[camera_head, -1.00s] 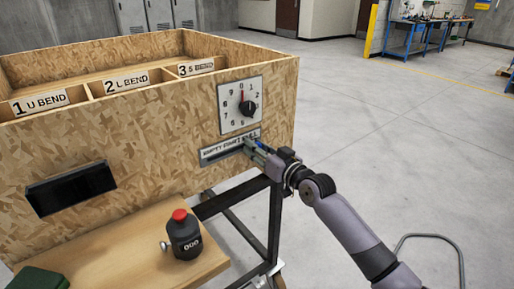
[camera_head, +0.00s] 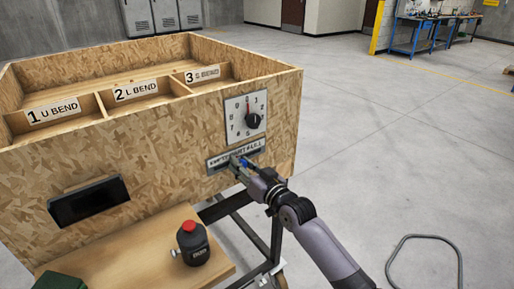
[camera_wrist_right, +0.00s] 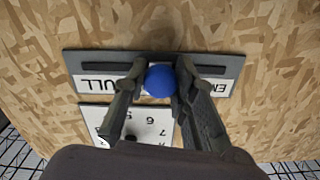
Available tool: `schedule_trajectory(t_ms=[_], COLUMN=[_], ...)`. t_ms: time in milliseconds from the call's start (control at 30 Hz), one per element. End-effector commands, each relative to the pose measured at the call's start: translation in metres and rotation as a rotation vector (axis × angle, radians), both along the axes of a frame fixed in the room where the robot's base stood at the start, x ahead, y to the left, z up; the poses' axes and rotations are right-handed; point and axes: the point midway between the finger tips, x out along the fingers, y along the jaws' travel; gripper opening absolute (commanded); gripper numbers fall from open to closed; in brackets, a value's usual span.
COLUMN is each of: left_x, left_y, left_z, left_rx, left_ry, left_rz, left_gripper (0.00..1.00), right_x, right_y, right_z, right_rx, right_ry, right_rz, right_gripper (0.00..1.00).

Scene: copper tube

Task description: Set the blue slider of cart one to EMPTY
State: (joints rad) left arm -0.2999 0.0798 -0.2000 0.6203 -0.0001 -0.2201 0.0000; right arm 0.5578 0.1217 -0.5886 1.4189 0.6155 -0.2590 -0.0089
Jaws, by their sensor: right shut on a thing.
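The slider panel (camera_head: 212,164) is fixed low on the cart's front board, with the words EMPTY, PART and FULL from left to right. The blue slider (camera_wrist_right: 160,82) is a round knob on this panel, near the middle of its slot in the upside-down right wrist view. My right gripper (camera_wrist_right: 161,68) is shut on the blue knob, one finger on each side. In the head view the right gripper (camera_head: 240,164) hides part of the label and most of the knob. My left gripper is not in view.
A numbered dial (camera_head: 248,114) sits just above the slider panel. The wooden cart (camera_head: 165,150) has bins labelled 1, 2 and 3. A black device with a red top (camera_head: 192,244) stands on the front shelf.

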Motion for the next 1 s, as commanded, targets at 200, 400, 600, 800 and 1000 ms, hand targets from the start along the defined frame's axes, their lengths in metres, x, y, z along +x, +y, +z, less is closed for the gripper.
schedule_trajectory(t_ms=[200, 400, 600, 800, 1000], left_x=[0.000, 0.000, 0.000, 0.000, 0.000], left_y=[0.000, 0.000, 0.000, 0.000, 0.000], left_z=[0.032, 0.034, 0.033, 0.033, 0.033], left_rx=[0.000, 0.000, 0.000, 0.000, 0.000], left_ry=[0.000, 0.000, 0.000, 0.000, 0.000], left_rz=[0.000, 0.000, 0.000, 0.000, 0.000], left_gripper=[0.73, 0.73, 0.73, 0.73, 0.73], right_x=[-0.028, -0.035, -0.035, -0.035, -0.034], right_y=[0.038, 0.047, 0.048, 0.048, 0.047], right_z=[0.003, -0.001, -0.001, -0.001, -0.001], right_rx=[0.002, -0.001, 0.000, 0.000, 0.000], right_ry=[0.007, 0.003, 0.003, 0.003, 0.002], right_rz=[0.002, 0.001, 0.003, 0.003, 0.000], right_gripper=[0.00, 0.00, 0.00, 0.36, 0.46])
